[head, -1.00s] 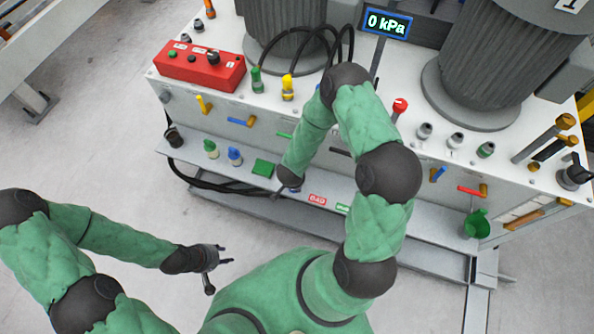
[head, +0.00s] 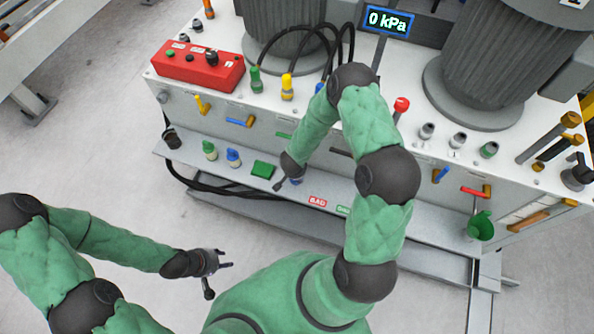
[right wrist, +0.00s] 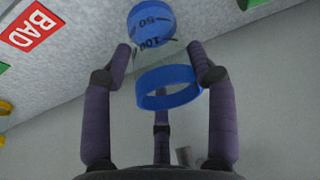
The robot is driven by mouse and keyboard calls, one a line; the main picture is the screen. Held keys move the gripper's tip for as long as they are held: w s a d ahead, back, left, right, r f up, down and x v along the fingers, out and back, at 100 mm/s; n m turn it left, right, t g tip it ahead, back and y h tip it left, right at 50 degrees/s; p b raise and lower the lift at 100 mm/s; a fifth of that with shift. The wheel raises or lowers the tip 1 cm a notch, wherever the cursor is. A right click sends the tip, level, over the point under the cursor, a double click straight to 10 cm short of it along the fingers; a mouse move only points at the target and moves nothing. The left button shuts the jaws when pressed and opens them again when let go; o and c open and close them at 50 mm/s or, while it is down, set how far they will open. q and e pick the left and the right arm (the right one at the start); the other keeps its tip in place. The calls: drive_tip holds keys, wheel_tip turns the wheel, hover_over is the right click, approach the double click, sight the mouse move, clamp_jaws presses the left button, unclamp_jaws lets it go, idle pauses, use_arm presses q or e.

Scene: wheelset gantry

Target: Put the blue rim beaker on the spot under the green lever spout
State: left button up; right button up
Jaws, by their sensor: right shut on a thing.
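The blue rim beaker (right wrist: 168,88) is in the right wrist view, between my right gripper's fingers (right wrist: 160,48). Its blue ring is nearer the palm and its blue end with dark 50 and 100 marks is farther off; the wall between looks clear. My right gripper (head: 282,185) is shut on it over the front shelf; only a bit of blue (head: 296,181) shows there in the head view. The green lever (head: 284,135) is on the panel front, partly hidden by my right arm. The spot under it cannot be made out. My left gripper (head: 216,262) is open, empty, over the floor.
The shelf (head: 225,172) holds a green pad (head: 263,170), green-topped (head: 209,150) and blue-topped (head: 233,157) containers, and a red BAD label (head: 317,202). A blue lever (head: 240,121) is left of the green one. A green funnel-like cup (head: 480,226) is at right.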

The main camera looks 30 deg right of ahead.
drive_tip(key=o, duration=1.1)
drive_tip(key=shift+f, duration=0.1)
drive_tip(key=shift+c, duration=0.2)
drive_tip(key=p+v, duration=0.6)
drive_tip(key=v, duration=0.6)
drive_tip(key=s+a+f+n+g+y, duration=0.2)
drive_tip(key=s+a+n+y, duration=0.3)
drive_tip(key=s+a, duration=0.8)
drive_tip(key=a+f+y, duration=0.1)
drive_tip(key=a, duration=0.1)
drive_tip(key=shift+s+a+f+n+g+y, duration=0.3)
drive_tip(key=shift+s+a+n+g, duration=0.05)
drive_tip(key=shift+n+g, duration=0.05)
